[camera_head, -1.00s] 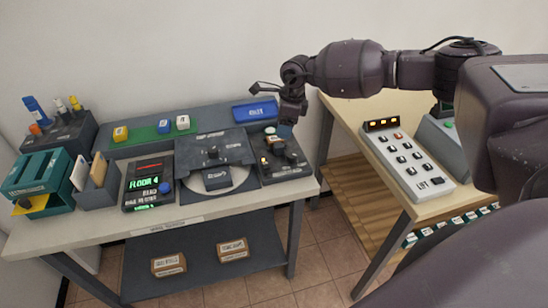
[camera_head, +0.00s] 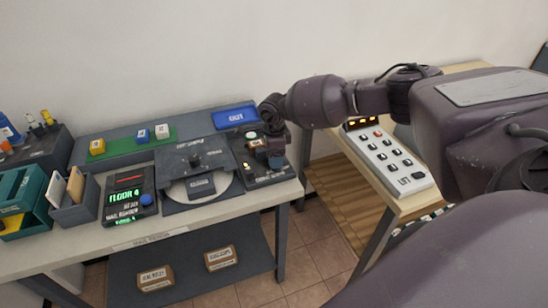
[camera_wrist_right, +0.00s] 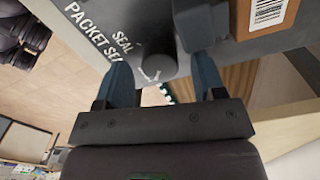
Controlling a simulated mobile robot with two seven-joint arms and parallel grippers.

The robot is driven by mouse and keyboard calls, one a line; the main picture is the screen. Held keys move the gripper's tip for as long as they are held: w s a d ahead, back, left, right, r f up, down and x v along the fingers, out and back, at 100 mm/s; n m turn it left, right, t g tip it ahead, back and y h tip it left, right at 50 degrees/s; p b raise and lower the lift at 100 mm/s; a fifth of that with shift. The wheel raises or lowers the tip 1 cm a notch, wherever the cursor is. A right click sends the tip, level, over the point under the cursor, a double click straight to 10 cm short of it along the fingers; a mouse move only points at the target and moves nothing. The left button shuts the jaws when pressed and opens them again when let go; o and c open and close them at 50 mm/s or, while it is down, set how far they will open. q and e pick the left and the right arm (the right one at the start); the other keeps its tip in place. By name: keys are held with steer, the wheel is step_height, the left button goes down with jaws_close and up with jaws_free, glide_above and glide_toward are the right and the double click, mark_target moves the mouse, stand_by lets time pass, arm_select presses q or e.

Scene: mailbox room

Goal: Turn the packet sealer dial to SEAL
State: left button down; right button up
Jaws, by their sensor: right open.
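The packet sealer (camera_head: 262,176) is a dark unit at the right end of the left table. Its top, lettered "PACKET SEALER" and "SEAL", shows in the right wrist view (camera_wrist_right: 105,35). The round grey dial (camera_wrist_right: 158,67) sits there between the two fingers of my right gripper (camera_wrist_right: 160,82), with a visible gap on each side. The gripper is open and over the sealer in the head view (camera_head: 274,152); it hides part of the sealer there. I cannot tell the dial's setting. My left gripper is not in view.
A turntable-like unit (camera_head: 204,208) stands left of the sealer, with a blue tray (camera_head: 236,117) behind. A brown barcoded packet (camera_wrist_right: 268,14) lies close beside the fingers. A keypad panel (camera_head: 390,160) sits on the right-hand table across a gap.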

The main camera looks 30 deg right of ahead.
steer(key=shift+f, duration=0.55)
steer(key=shift+c, duration=0.5)
steer(key=c, duration=0.8)
